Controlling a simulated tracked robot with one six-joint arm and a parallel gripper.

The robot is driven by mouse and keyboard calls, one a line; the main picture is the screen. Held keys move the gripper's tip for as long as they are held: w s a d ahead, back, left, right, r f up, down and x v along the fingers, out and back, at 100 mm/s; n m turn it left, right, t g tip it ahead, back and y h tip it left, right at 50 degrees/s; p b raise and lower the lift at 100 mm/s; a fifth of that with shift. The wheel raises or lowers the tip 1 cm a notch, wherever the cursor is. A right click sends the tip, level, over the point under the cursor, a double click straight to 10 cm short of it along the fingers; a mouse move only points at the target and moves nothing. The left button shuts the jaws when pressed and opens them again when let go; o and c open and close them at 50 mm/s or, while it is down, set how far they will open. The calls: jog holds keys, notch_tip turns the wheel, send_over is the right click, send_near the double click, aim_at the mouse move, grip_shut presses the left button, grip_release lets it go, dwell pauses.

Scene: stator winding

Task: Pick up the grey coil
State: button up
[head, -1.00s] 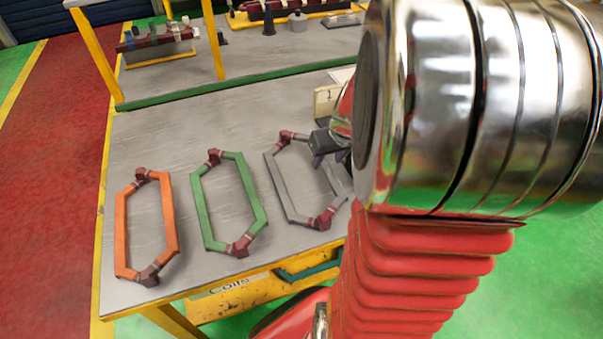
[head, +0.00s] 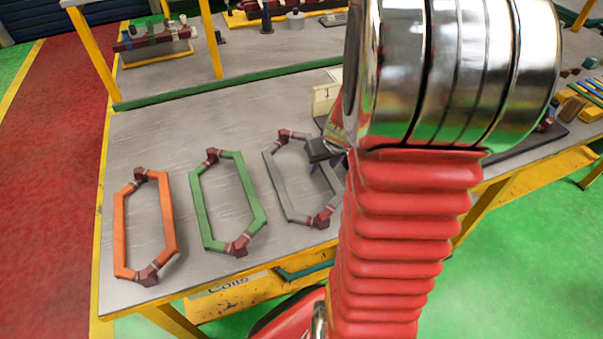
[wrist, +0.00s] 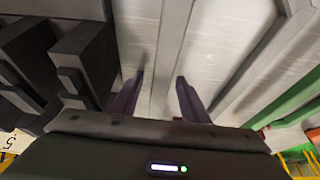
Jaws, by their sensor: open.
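The grey coil (head: 277,184) lies flat on the workbench as a long hexagonal loop with dark red wrapped ends. My gripper (head: 324,167) is over its right side, partly hidden behind my arm. In the wrist view my gripper (wrist: 163,98) is open, with its two purple-grey fingers apart. One grey coil bar (wrist: 171,45) runs lengthwise between the fingers as seen from the wrist. I cannot tell how far the fingertips are above the bench. The coil's other long bar (wrist: 252,62) shows to the right.
The green coil (head: 200,213) lies left of the grey one, and the orange coil (head: 119,235) is farther left. The green coil also edges the wrist view (wrist: 284,97). A cream numbered block (head: 325,98) stands behind the grey coil. A green-edged shelf (head: 190,97) crosses the back.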

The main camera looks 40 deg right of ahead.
grip_shut()
dwell(0.5)
dwell(0.3)
